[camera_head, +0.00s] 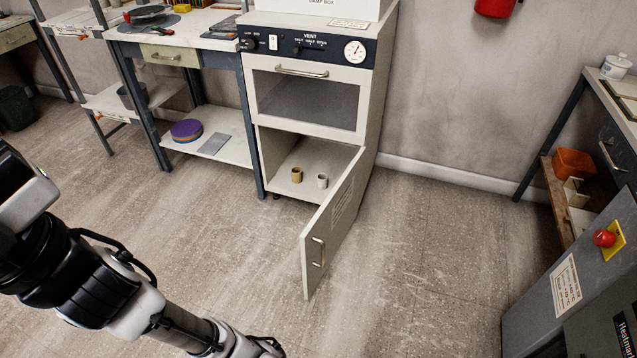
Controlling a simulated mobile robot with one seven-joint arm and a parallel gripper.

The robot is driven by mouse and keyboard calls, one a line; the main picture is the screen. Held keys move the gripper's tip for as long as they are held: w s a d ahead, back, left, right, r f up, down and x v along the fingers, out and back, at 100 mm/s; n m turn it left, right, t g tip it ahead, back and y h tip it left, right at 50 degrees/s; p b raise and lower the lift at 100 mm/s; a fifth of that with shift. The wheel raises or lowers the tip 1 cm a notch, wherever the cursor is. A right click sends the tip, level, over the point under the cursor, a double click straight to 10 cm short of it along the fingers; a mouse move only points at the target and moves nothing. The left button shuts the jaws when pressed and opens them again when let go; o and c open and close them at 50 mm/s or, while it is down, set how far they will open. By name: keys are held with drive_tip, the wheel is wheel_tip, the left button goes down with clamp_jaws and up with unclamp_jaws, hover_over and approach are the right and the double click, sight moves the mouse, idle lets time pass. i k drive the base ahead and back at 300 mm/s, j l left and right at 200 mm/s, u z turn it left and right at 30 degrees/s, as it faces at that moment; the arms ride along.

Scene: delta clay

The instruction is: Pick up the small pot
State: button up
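Two small pots stand upright in the open lower compartment of the kiln-like cabinet (245,111). One is a tan pot (297,175), on the left. The other is a pale pot (322,181), to its right and apart from it. A small white lidded pot (617,67) stands on the counter at the far right. I cannot tell which of these the task means. My arm reaches from the left edge to the bottom of the view, well in front of the cabinet. My gripper's fingers are out of the picture.
The cabinet door (332,228) is swung open toward me, on the right of the compartment. A workbench (215,55) with a lower shelf stands left of the cabinet. A grey machine (540,310) with a red button fills the lower right. The floor (420,260) between is clear.

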sight(321, 178)
drive_tip(key=i+j+z, duration=0.15)
drive_tip(key=j, duration=0.35)
drive_tip(key=i+j+z, duration=0.15)
drive_tip(key=j, duration=0.35)
drive_tip(key=i+j+z, duration=0.15)
drive_tip(key=j, duration=0.35)
drive_tip(key=i+j+z, duration=0.1)
drive_tip(key=j, duration=0.45)
drive_tip(key=i+j+z, duration=0.15)
drive_tip(key=j, duration=0.4)
drive_tip(key=i+j+z, duration=0.15)
drive_tip(key=j, duration=0.4)
drive_tip(key=i+j, duration=0.1)
drive_tip(key=i, duration=0.85)
